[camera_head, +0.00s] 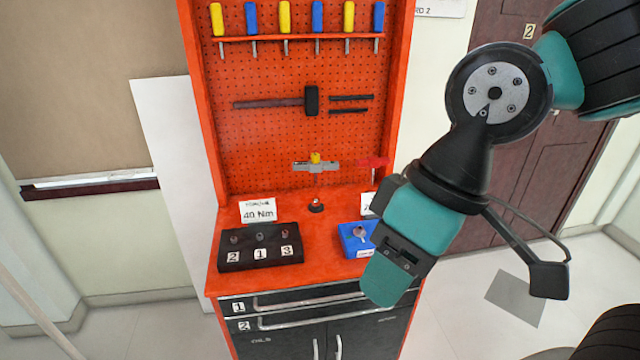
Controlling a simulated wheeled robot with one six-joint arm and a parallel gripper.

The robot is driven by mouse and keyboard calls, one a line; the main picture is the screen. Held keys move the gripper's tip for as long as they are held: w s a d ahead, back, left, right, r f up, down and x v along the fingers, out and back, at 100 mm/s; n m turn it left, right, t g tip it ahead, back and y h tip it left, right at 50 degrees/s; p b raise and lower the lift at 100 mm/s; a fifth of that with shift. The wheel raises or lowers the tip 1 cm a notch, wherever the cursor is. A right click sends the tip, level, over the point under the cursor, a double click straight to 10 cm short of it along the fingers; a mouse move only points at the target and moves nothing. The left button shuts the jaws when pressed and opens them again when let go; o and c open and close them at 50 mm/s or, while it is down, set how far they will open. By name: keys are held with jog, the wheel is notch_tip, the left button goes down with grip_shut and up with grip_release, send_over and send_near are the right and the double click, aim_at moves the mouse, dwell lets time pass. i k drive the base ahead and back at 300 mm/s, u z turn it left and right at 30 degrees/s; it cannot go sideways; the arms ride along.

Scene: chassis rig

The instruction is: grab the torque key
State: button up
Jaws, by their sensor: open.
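A grey tool with a yellow knob (316,166) is at the lower part of the orange pegboard, in line with a red handle-like piece (372,162) to its right. This looks like the torque key, but I cannot tell for sure that the two pieces are joined. My gripper (383,282), teal and black, hangs in front of the right side of the cabinet, nearer to me and lower right of the tool. It is open, apart from the tool, and nothing shows between its fingers.
The orange worktop (318,262) carries a black socket block (262,258) marked 2, 1, 3, a "40 Nm" sign (258,211), a small black stand (316,206) and a blue tray (352,243), partly behind my gripper. A hammer (280,103) and several screwdrivers hang above.

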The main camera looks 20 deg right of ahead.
aim_at(315, 168)
jog(key=u, duration=0.15)
jog(key=i, duration=1.2)
jog(key=z, duration=0.35)
